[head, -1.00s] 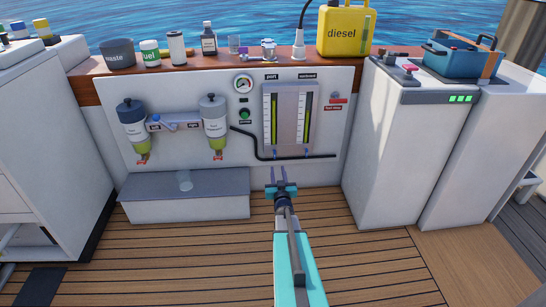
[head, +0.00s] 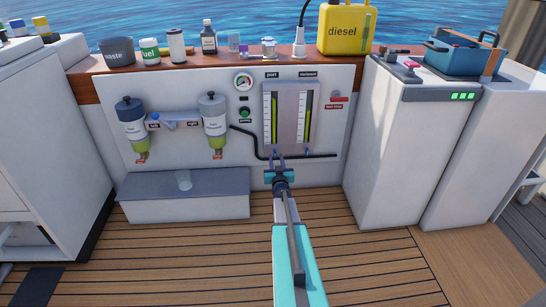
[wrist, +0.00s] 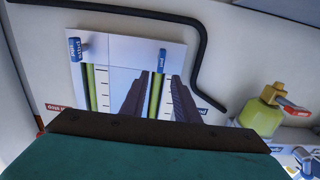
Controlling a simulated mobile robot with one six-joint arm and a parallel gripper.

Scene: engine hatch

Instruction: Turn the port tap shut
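The gauge panel (head: 291,118) is a pale plate with two green sight tubes under port and starboard labels. In the wrist view, turned upside down, the port tap (wrist: 162,58) is a small blue handle on the right, in line with its tube. The other tap (wrist: 74,49), also blue and lengthwise, is on the left and shows in the head view (head: 306,152). My gripper (head: 276,158) is open and empty at the panel's bottom edge, just below the port tube. Its two dark fingers (wrist: 154,82) point toward the port tap, apart from it in the wrist view.
A black hose (head: 240,133) runs below the panel. Two filters (head: 130,122) (head: 214,122) hang left, above a grey-topped box (head: 185,185). A ledge above holds cans, bottles and a yellow diesel can (head: 346,28). White cabinets stand right. The deck in front is clear.

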